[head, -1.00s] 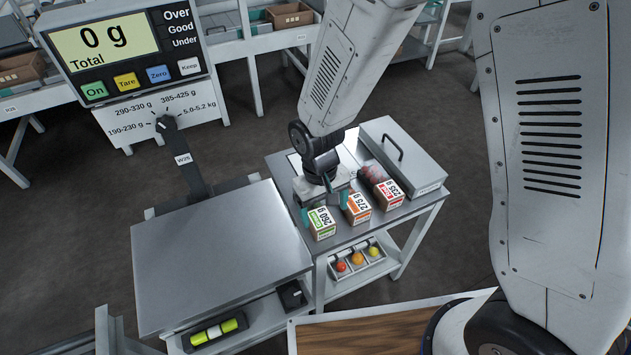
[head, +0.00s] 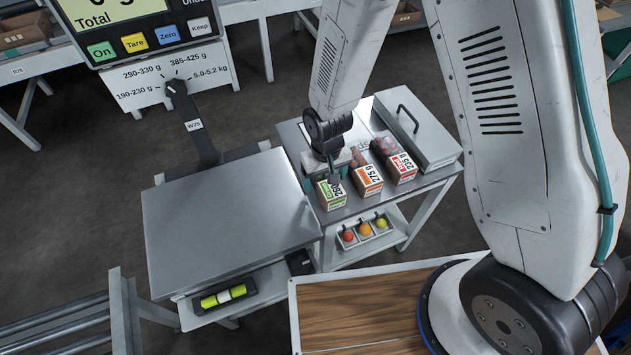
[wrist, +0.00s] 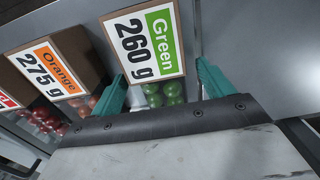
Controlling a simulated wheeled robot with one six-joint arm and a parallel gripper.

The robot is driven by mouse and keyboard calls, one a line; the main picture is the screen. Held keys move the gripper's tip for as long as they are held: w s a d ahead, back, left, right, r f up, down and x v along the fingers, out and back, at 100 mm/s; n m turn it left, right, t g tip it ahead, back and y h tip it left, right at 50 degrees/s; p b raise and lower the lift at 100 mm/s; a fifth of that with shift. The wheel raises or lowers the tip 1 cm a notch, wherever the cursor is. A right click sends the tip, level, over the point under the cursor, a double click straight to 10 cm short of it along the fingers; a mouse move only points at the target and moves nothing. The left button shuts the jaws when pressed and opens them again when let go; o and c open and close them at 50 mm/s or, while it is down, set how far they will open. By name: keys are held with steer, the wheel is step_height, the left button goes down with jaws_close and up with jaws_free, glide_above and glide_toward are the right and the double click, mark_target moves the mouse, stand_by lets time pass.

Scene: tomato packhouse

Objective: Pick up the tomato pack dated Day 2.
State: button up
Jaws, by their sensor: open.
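Three tomato packs stand in a row on a steel side table (head: 389,203). The green-labelled pack (head: 331,202), reading 260 g, is nearest. Beside it are the orange 275 g pack (head: 367,187) and the red 235 g pack (head: 402,174). I can read no day or date on any. My gripper (head: 323,181) is open at the green pack and hides part of its label in the head view. In the wrist view, the open fingers (wrist: 160,73) lie to either side of the green pack (wrist: 143,42), with green tomatoes visible between them. I cannot tell whether they touch it.
A scale with a bare steel platform (head: 230,215) stands left of the packs; its display (head: 110,10) is cut off. A lidded steel box (head: 417,132) is behind the packs. Small tomatoes sit in a tray (head: 364,234) on the shelf below. A wooden top (head: 360,305) is in front.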

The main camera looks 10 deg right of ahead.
steer(key=c, duration=1.2)
steer(key=shift+c, duration=0.2)
